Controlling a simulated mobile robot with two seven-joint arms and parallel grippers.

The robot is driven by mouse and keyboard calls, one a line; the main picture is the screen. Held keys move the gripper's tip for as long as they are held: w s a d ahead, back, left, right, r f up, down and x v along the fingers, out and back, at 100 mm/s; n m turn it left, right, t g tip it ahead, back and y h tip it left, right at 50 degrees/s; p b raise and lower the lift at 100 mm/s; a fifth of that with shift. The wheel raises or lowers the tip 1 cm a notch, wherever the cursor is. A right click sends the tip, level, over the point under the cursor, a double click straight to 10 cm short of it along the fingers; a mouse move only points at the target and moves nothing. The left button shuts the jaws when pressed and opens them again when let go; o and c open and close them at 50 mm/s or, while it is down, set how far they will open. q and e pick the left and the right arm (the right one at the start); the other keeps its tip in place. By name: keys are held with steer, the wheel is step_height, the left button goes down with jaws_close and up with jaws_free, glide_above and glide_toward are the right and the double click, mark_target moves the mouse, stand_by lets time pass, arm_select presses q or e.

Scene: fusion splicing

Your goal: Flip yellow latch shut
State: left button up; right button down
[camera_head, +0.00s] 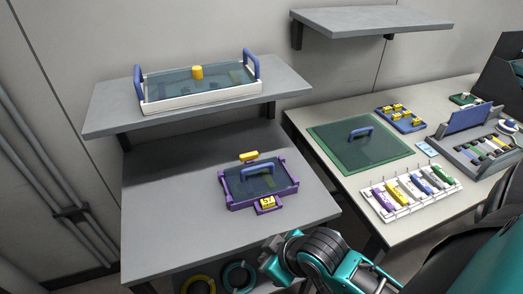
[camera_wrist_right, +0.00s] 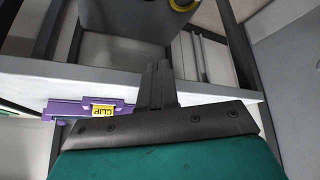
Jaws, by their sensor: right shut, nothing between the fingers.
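A purple-framed box (camera_head: 232,201) with a clear lid and blue handle (camera_head: 258,167) sits on the lower grey table. A yellow latch piece (camera_head: 267,203) with dark lettering is at its front edge; in the right wrist view it reads CLIP (camera_wrist_right: 103,111), on the purple frame (camera_wrist_right: 65,110). Another yellow piece (camera_head: 249,156) is at the box's back edge. I cannot tell if either latch is shut. My right gripper (camera_head: 272,262) is shut and empty, at the table's front edge, apart from the box. Its closed fingers show in the wrist view (camera_wrist_right: 158,82). My left gripper is not in view.
A raised grey shelf (camera_head: 105,119) behind holds a white tray (camera_head: 205,101) with blue handles and a yellow knob. Grey table right of the box is clear.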

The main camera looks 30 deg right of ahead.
steer(key=w+d+r+n, duration=0.3)
steer(key=w+d+n, duration=0.1)
steer(key=w, duration=0.1)
steer(key=w+d+r+n+g+y, duration=0.1)
steer(key=w+d+r+n, duration=0.1)
steer(key=n, duration=0.1)
steer(key=shift+w+d+r+p, duration=0.25)
steer(key=shift+w+r+p, duration=0.1)
steer(key=shift+w+p, duration=0.05)
steer(key=w+d+r+n+t, duration=0.1)
steer(key=w+d+r+n, duration=0.2)
steer(key=w+d+r, duration=0.5)
steer(key=shift+w+d+r+t+y, duration=0.2)
steer(key=shift+w+d+t+y, duration=0.1)
steer(key=shift+w+d, duration=0.3)
steer(key=shift+s, duration=0.1)
glide_toward(253, 161)
steer(key=x, duration=0.5)
steer(key=shift+a+f+b, duration=0.1)
steer(key=shift+b, duration=0.3)
